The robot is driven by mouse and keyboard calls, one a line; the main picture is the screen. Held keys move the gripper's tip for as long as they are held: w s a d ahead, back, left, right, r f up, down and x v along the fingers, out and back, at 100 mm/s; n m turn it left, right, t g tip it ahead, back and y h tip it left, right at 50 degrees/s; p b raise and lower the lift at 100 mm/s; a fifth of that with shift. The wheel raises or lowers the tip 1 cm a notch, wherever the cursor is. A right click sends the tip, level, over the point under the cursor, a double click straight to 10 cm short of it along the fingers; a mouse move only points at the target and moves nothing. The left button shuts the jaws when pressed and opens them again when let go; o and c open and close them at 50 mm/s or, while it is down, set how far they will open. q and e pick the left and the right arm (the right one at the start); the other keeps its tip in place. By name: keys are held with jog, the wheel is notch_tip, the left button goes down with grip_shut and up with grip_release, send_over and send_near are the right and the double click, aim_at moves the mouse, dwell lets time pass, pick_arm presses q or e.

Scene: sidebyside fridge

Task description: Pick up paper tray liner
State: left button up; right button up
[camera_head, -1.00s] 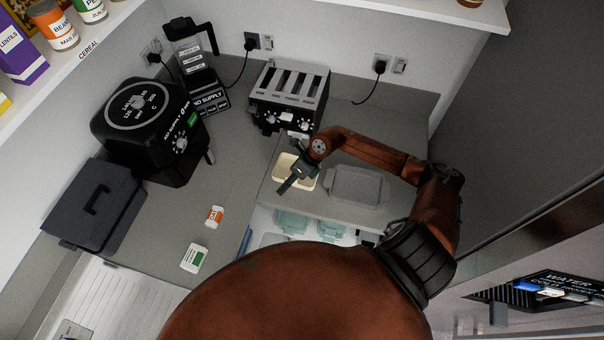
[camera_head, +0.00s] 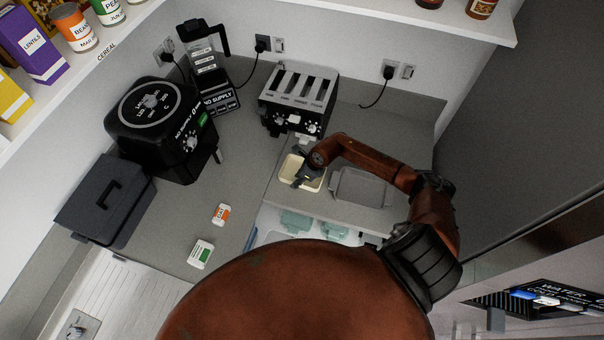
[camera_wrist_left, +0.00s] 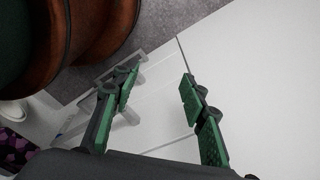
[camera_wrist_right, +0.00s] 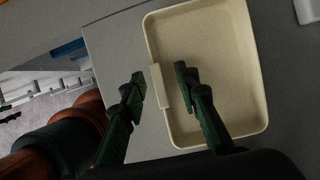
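A cream rectangular tray, likely the paper tray liner (camera_head: 314,187), lies on the grey counter in front of the toaster. It fills the upper right of the right wrist view (camera_wrist_right: 205,35). My right gripper (camera_wrist_right: 160,84) is open at the tray's left wall, one finger outside and one over the inside. A small flap on that rim lies between the fingers; I cannot tell whether they touch it. In the head view my right gripper (camera_head: 303,178) partly covers the tray. My left gripper (camera_wrist_left: 157,83) is open and empty before pale panels.
A grey tray (camera_head: 360,187) sits right of the cream one. The toaster (camera_head: 298,100) stands close behind. An open drawer (camera_head: 270,222) with teal containers lies below the counter edge. A black cooker (camera_head: 160,125) and dark box (camera_head: 105,200) stand left.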

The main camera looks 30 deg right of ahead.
grip_shut()
dwell(0.4)
